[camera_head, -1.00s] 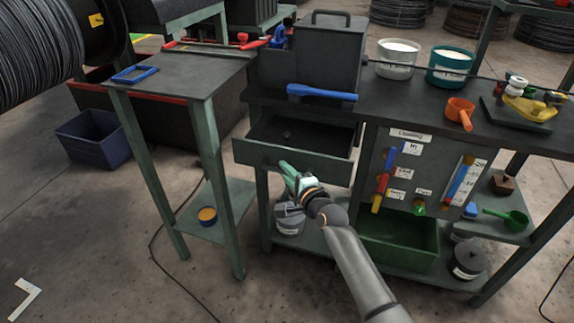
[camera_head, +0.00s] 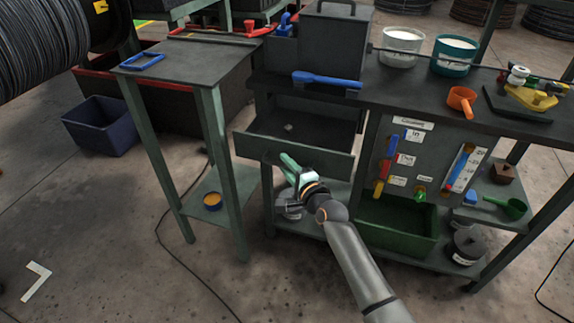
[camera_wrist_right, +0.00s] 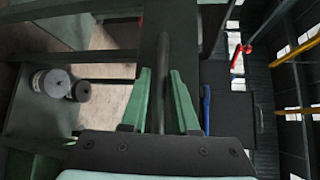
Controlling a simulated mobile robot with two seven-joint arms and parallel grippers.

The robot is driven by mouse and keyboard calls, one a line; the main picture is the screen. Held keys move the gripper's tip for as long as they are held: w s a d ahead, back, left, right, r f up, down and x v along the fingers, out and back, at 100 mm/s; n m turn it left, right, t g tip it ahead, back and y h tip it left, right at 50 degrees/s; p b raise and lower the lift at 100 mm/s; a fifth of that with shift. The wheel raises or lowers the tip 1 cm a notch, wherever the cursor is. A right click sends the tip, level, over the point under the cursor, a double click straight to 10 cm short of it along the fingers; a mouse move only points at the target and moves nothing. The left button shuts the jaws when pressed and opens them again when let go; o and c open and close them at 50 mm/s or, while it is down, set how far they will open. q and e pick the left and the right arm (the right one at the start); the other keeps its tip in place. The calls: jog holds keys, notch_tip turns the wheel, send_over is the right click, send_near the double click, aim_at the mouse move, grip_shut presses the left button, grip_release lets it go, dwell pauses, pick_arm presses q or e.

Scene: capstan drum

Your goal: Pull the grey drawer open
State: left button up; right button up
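The grey drawer (camera_head: 335,160) in the bench is pulled well out, and its open inside (camera_head: 300,122) holds one small grey object (camera_head: 289,127). My right gripper (camera_head: 290,164) is at the drawer's front, toward its left half. In the right wrist view the green fingers (camera_wrist_right: 161,90) stand on either side of a dark handle bar (camera_wrist_right: 164,55), close against it, and seem shut on it. The hand hides part of the handle in the head view. My left gripper is not in view.
A small side table (camera_head: 190,65) stands left of the drawer, its leg close by. A green bin (camera_head: 398,245) and a grey tub (camera_head: 288,207) sit on the bench's lower shelf. A blue-handled tool (camera_head: 327,80) lies on the bench above. Floor in front is clear.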

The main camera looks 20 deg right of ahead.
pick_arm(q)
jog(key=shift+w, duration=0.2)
pick_arm(e)
jog(key=shift+o, duration=1.2)
pick_arm(q)
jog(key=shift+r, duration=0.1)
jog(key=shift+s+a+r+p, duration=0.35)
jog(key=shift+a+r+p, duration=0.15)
jog(key=shift+p, duration=0.45)
pick_arm(e)
jog(key=v, duration=1.2)
jog(key=shift+s, duration=0.3)
